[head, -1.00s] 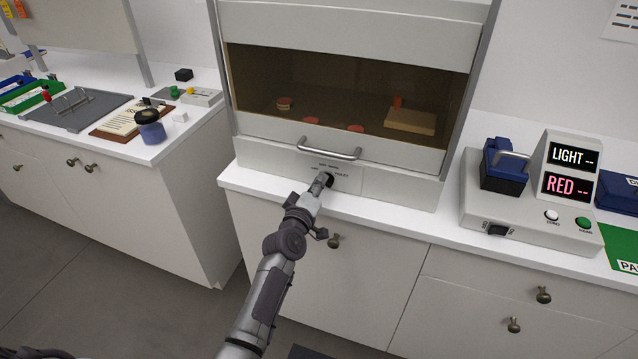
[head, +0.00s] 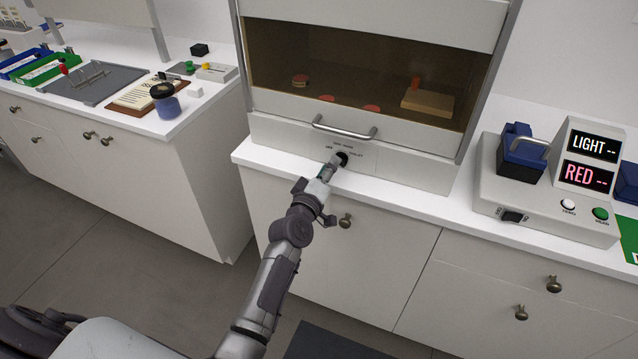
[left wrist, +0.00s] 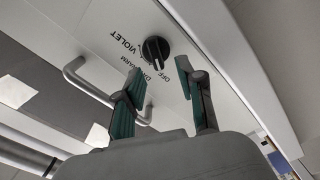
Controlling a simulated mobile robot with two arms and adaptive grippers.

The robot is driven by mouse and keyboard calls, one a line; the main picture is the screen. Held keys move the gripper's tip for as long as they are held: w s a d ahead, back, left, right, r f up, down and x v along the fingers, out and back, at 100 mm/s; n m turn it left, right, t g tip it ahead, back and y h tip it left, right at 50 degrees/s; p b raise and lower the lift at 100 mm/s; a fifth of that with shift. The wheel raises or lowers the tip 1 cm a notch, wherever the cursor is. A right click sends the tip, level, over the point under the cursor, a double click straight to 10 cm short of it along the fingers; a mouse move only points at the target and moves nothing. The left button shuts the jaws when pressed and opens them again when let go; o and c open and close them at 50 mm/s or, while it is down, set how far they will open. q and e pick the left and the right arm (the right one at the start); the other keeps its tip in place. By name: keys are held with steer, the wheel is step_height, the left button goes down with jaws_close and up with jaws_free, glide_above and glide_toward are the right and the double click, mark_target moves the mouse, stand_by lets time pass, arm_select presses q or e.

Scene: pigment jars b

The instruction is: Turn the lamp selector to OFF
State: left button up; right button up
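The lamp selector is a round black knob (head: 342,158) with a raised grip, on the pale front panel below the cabinet's sash. My left gripper (head: 329,170) is in front of the panel, just short of the knob. In the left wrist view its two green-padded fingers (left wrist: 160,70) are apart and empty, with the knob beyond their tips. My right gripper is not in view.
A metal bar handle (head: 344,130) juts out just above the selector. A drawer knob (head: 346,220) is below the counter edge. A device with LIGHT and RED displays (head: 590,160) stands to the right. The counter strip between is clear.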

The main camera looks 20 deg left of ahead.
arm_select(q)
steer(key=s, duration=0.9)
steer(key=shift+s+a, duration=0.15)
steer(key=shift+s, duration=0.1)
steer(key=s+d+f+m+g, duration=0.1)
steer(key=s+f+m+g, duration=0.2)
steer(key=f, duration=0.8)
steer(key=s+d+f+m+g+h, duration=0.15)
steer(key=s+f, duration=0.35)
steer(key=f, duration=0.5)
steer(key=s+d+f+m+g+y, duration=0.15)
steer(key=s+f+g, duration=0.3)
steer(key=f, duration=0.65)
steer(key=s+a+f+m+g, duration=0.2)
steer(key=s+f, duration=0.4)
steer(key=s, duration=0.6)
steer(key=s+a+f+m+g, duration=0.2)
steer(key=s+f, duration=0.5)
steer(key=s, duration=0.5)
steer(key=s+a+f+m+g, duration=0.2)
steer(key=s+f+m+g, duration=0.2)
steer(key=s+f, duration=0.3)
steer(key=s, duration=0.5)
steer(key=shift+y, duration=0.3)
steer(key=shift+a, duration=0.1)
